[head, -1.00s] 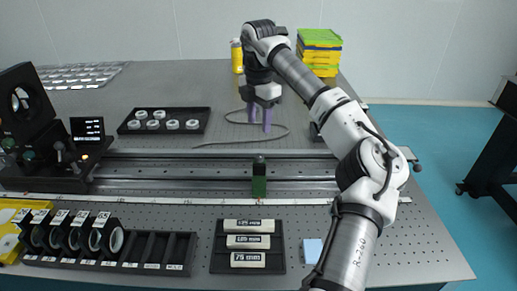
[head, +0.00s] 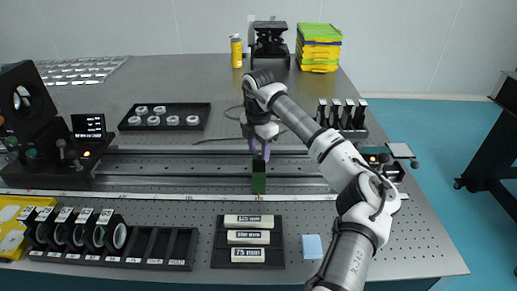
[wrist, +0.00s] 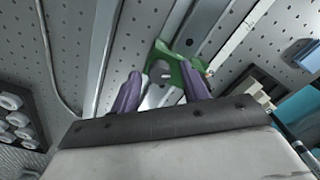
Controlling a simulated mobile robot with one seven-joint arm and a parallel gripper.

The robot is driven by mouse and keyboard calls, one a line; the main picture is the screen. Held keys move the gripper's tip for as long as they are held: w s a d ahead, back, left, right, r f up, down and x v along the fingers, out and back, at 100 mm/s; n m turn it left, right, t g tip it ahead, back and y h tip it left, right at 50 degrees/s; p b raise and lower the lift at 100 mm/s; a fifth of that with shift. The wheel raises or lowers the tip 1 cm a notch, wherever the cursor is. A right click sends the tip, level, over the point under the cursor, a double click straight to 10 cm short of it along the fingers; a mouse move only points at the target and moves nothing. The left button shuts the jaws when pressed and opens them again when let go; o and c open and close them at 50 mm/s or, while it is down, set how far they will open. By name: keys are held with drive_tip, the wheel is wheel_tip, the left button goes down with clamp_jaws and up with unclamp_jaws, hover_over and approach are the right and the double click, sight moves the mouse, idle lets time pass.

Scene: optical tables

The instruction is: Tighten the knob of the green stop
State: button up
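The green stop (head: 259,184) stands on the rail (head: 200,168) in the middle of the table. Its dark knob (head: 259,164) is on top, just below my purple fingertips in the head view. My gripper (head: 260,152) points down over the stop. In the wrist view, the green stop (wrist: 190,76) lies beyond the fingers, and its dark grey knob (wrist: 160,69) shows between them. My gripper (wrist: 162,82) is open, with a clear gap on both sides of the knob. I see no contact between fingers and knob.
A black device with a screen (head: 88,128) stands at the rail's left end. A rack of lens holders (head: 110,240) and a tray of labelled blocks (head: 248,242) lie in front. A tray of white rings (head: 164,116) is behind. A cable (head: 215,139) lies behind the rail.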

drive_tip(key=c, duration=0.9)
